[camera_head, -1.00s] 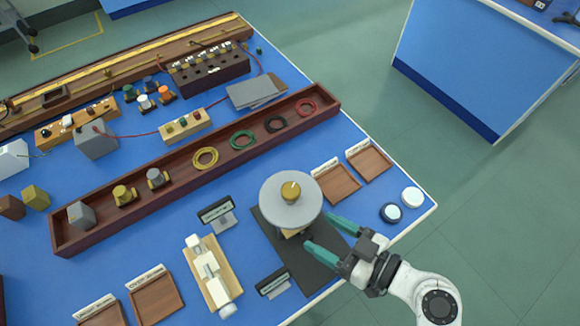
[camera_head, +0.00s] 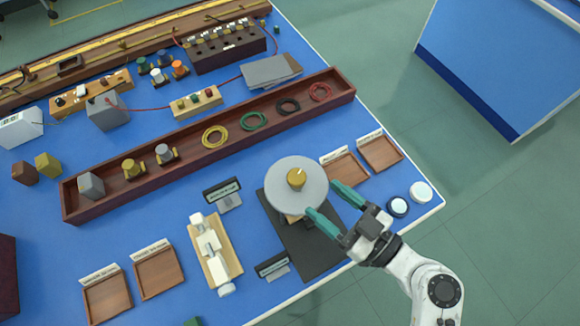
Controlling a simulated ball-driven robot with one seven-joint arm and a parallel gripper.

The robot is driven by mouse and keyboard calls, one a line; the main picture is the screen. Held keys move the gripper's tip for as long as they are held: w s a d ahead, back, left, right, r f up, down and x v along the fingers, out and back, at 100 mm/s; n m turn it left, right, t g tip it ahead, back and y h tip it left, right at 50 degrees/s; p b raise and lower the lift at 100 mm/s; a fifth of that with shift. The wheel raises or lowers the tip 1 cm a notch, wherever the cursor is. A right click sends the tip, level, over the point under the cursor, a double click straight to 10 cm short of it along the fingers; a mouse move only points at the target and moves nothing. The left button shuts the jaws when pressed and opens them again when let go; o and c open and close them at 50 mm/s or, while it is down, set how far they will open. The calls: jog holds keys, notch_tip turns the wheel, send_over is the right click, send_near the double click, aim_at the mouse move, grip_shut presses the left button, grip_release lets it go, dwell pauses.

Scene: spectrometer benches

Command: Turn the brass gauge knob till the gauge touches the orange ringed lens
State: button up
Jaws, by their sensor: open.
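The brass knob (camera_head: 296,178) stands upright on top of a round grey disc (camera_head: 283,195), which appears to be part of the gauge. The disc sits over a dark mat (camera_head: 309,258) near the bench's right edge. My gripper (camera_head: 323,197) is open and empty, its teal fingers pointing up-left. One fingertip overlaps the disc's lower rim and the other is just right of the disc; neither is at the knob. I cannot tell their height or any contact. A pale wooden part shows under the disc. I cannot pick out the orange ringed lens; the disc hides what is below it.
A long brown trough (camera_head: 335,86) holds coloured rings. A white device on a wooden base (camera_head: 229,262) stands left of the mat.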

aim_at(290, 171)
jog(key=p+x, duration=0.3)
jog(key=x, duration=0.6)
jog(key=shift+r, duration=0.15)
jog(key=shift+p+x, duration=0.4)
jog(key=shift+x, duration=0.4)
jog(key=c, duration=1)
jog(key=shift+o, duration=0.2)
